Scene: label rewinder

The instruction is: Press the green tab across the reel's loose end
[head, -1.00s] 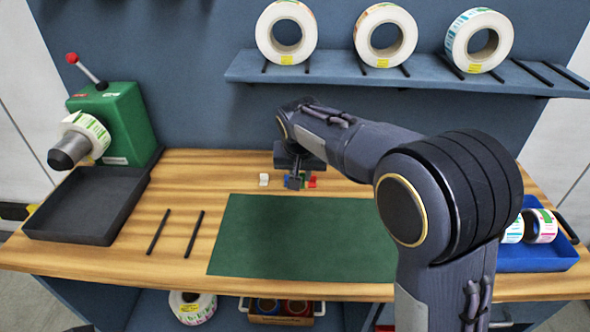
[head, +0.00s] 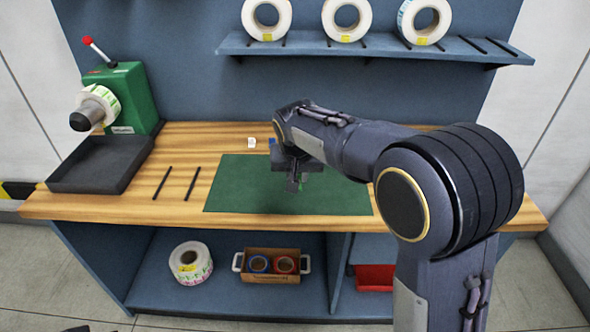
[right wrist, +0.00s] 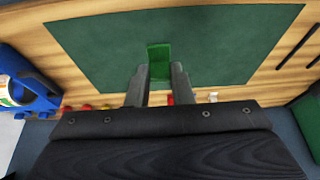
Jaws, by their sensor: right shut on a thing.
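My right gripper (head: 293,184) is over the green mat in the head view. In the right wrist view its fingers (right wrist: 159,84) are shut on a small green tab (right wrist: 159,60), which sticks out past the fingertips. A sliver of the tab also shows at the fingers in the head view. A reel with green-printed labels (head: 104,104) sits on the spindle of the green rewinder (head: 135,92) at the left, well away from my gripper. I cannot make out its loose end. My left gripper is not in view.
A black tray (head: 100,165) lies below the spindle, with two dark rods (head: 162,183) to its right. A white block (head: 251,143) stands behind the mat (head: 235,190). Several reels sit on the wall shelf (head: 375,48). The mat's left part is clear.

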